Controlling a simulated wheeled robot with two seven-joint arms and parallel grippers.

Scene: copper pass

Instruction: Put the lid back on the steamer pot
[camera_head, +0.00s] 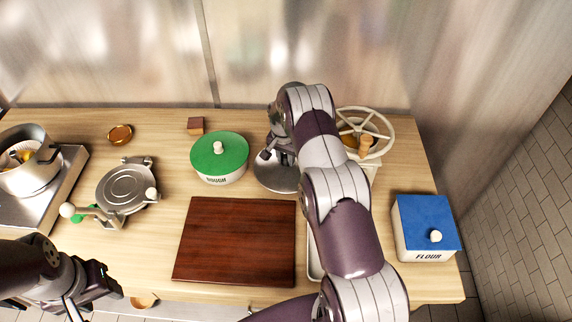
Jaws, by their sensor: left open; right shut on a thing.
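The steamer pot (38,176), a silvery metal pot, stands at the left on the stove. Its top is uncovered, and something yellow shows inside. A round metal lid (276,183) is just right of the green-lidded pot, partly covered by my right arm. My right gripper (267,156) is shut on the lid, at its top; the grip itself is partly hidden. I cannot tell whether the lid touches the counter. My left gripper (98,291) is open and empty at the counter's front left, below the press.
A metal press (126,186) with handles stands between stove (62,180) and cutting board (237,240). A green-lidded dough pot (219,168) is between lid and steamer. A copper dish (120,134), brown block (195,125), spoked wheel (372,124) and flour box (425,230) also stand around.

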